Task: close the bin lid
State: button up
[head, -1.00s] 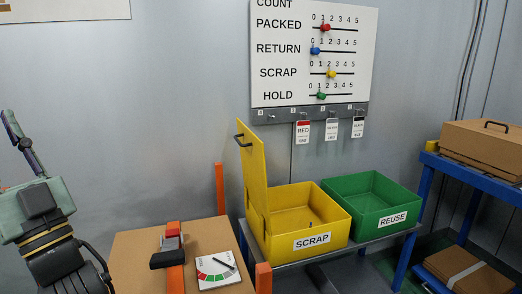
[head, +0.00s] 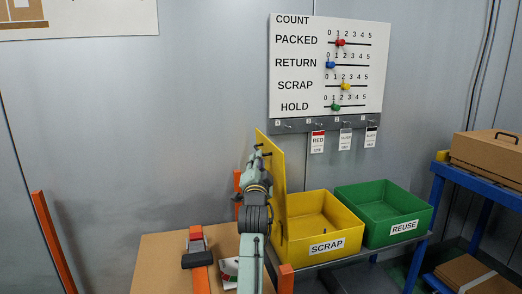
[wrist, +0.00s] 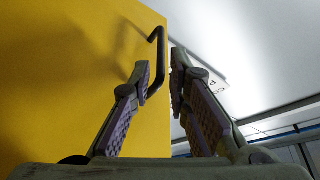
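The yellow SCRAP bin (head: 325,228) stands open on the bench. Its yellow lid (head: 277,185) stands upright along the bin's left side. My gripper (head: 262,150) is raised at the lid's outer left face, near its top edge. In the wrist view the lid (wrist: 60,80) fills the left, with a black bar handle (wrist: 161,42) on it. My gripper (wrist: 162,72) is open, with a gap between the fingertips. The handle's bar passes close beside the left fingertip, partly behind it; I cannot tell whether they touch. In the head view my arm hides part of the lid.
A green REUSE bin (head: 390,215) stands right of the SCRAP bin. A count board (head: 325,70) with hanging tags is on the wall above. A cardboard-coloured surface (head: 155,260) with an orange and black tool (head: 197,248) lies at left. A blue rack (head: 470,180) stands at right.

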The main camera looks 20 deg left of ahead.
jog(key=shift+p+x, duration=0.55)
jog(key=shift+x, duration=2.25)
jog(key=shift+s, duration=0.1)
grip_shut()
